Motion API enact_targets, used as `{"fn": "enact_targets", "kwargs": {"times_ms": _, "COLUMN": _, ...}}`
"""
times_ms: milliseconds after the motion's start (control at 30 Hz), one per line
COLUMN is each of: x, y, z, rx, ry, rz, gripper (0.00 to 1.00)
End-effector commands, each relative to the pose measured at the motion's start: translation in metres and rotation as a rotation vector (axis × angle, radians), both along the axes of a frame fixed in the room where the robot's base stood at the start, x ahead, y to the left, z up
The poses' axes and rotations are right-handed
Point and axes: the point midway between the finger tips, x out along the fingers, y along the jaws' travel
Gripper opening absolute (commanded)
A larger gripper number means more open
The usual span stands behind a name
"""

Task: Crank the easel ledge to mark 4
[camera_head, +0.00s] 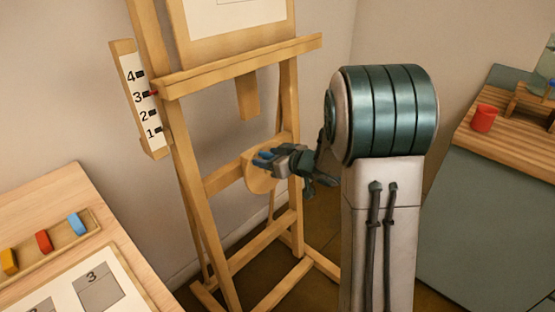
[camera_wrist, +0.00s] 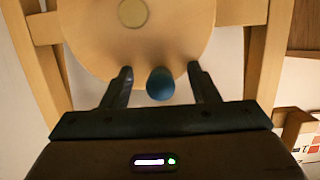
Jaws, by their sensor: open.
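The wooden easel (camera_head: 184,170) carries a horizontal ledge (camera_head: 240,66) with a board resting on it. A scale strip (camera_head: 130,70) at its left shows marks 1 to 4, and a small red pointer (camera_head: 154,93) sits at mark 3. The round wooden crank disc (camera_head: 256,180) is low on the easel; it fills the top of the wrist view (camera_wrist: 95,40). Its blue knob (camera_wrist: 160,84) lies between the fingers of my open gripper (camera_wrist: 161,78), with a visible gap on each side. In the head view my gripper (camera_head: 264,158) partly covers the disc.
A table (camera_head: 50,195) at the lower left holds a tray with yellow, red and blue blocks and a numbered sheet. At the right, a red cup (camera_head: 484,118) stands on a wooden slatted top. The easel's legs spread over the floor beneath the disc.

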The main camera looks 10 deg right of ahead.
Motion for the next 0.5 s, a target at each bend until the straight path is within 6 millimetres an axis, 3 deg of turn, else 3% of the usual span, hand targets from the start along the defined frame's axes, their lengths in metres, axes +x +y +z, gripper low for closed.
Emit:
{"fn": "enact_targets", "kwargs": {"times_ms": 100, "x": -0.0002, "y": -0.0001, "z": 0.0, "rx": 0.0, "ry": 0.0, "rz": 0.0, "gripper": 0.55}}
{"fn": "enact_targets", "kwargs": {"times_ms": 267, "x": -0.0003, "y": -0.0003, "z": 0.0, "rx": 0.0, "ry": 0.0, "rz": 0.0, "gripper": 0.1}}
{"fn": "enact_targets", "kwargs": {"times_ms": 300, "x": -0.0002, "y": -0.0004, "z": 0.0, "rx": 0.0, "ry": 0.0, "rz": 0.0, "gripper": 0.06}}
{"fn": "enact_targets", "kwargs": {"times_ms": 500, "x": -0.0012, "y": 0.0003, "z": -0.0015, "rx": 0.0, "ry": 0.0, "rz": -0.001, "gripper": 0.06}}
